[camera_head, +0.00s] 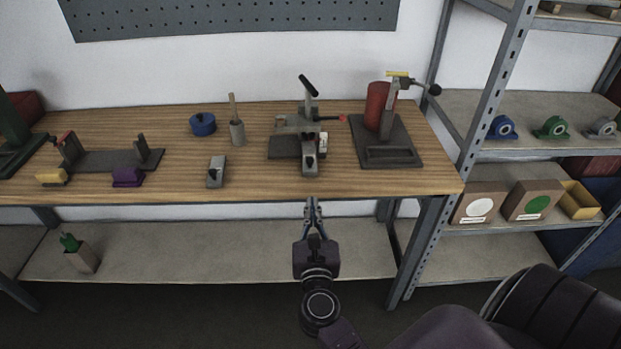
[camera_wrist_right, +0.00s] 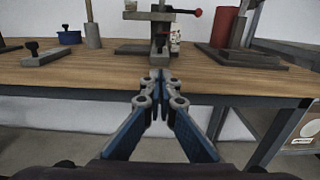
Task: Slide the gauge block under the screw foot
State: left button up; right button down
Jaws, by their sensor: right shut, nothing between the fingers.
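My right gripper (camera_head: 312,203) is shut and empty, just off the table's front edge, in front of the middle fixture. The screw foot is too small to make out. A grey block with a dark knob (camera_head: 216,172) lies left of the fixture, apart from it, and may be the gauge block; it also shows in the right wrist view (camera_wrist_right: 54,57). My left gripper is out of view.
A blue round piece (camera_head: 203,125) and a grey post (camera_head: 237,133) stand behind the block. A red cylinder (camera_head: 377,106) on a dark base is to the right. Yellow (camera_head: 52,177) and purple (camera_head: 127,177) blocks lie left. A shelf rack stands right of the table.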

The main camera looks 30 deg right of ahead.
aim_at(310, 173)
jog(key=p+x, duration=0.1)
jog(key=x, duration=0.8)
jog(key=shift+w+d+p, duration=0.15)
jog(key=shift+w+p, duration=0.1)
jog(key=shift+p, duration=0.15)
jog(key=shift+w+d, duration=0.1)
jog(key=x, duration=0.2)
jog(key=shift+w+d+b, duration=0.2)
jog(key=shift+w+b, duration=0.1)
jog(key=shift+b, duration=0.1)
jog(key=shift+w+d, duration=0.15)
jog(key=shift+w, duration=0.15)
